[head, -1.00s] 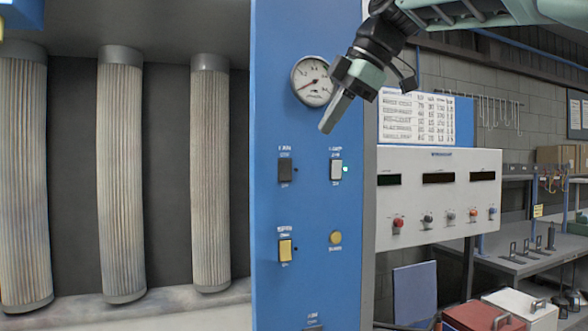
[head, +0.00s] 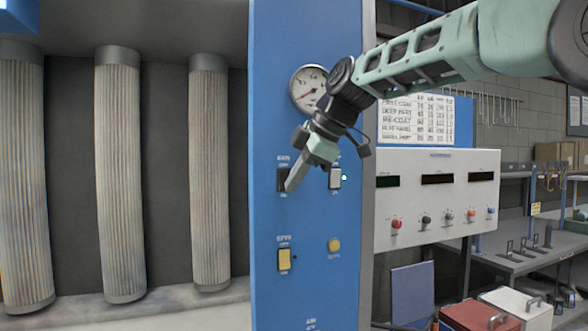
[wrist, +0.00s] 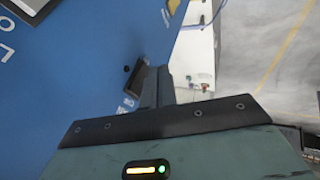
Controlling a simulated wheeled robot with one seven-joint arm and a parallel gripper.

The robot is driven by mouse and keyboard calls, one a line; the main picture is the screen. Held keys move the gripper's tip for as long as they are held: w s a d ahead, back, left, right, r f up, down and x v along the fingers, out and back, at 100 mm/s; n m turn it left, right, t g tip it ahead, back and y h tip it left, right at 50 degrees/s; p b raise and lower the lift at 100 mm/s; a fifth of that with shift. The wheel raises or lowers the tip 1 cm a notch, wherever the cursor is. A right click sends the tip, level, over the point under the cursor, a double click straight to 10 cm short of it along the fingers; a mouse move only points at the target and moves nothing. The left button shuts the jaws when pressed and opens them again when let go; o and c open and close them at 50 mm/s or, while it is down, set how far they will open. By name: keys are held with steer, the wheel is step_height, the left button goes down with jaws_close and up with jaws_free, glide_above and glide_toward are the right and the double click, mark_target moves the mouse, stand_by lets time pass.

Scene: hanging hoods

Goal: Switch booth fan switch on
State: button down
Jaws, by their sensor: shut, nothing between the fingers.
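The booth fan switch (head: 283,181) is a dark rocker under a fan label on the blue panel (head: 305,290). No lit lamp shows beside it. My gripper (head: 290,187) is shut and empty. Its tip overlaps the right side of the fan switch in the head view; I cannot tell whether it touches. In the wrist view my shut fingers (wrist: 166,86) point at the blue panel, close beside a dark raised piece (wrist: 136,78) that looks like the rocker. The fingers hide part of it, and its tilt is unclear.
Below are a yellow switch (head: 284,259) and a round yellow button (head: 334,245). A dial gauge (head: 307,88) is above, partly covered by my wrist. Pleated filters (head: 120,175) stand left.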

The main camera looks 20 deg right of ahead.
steer(key=shift+w, duration=0.4)
steer(key=shift+f, duration=0.1)
steer(key=shift+w+t+b, duration=0.15)
steer(key=shift+t+b, duration=0.15)
steer(key=shift+b, duration=0.6)
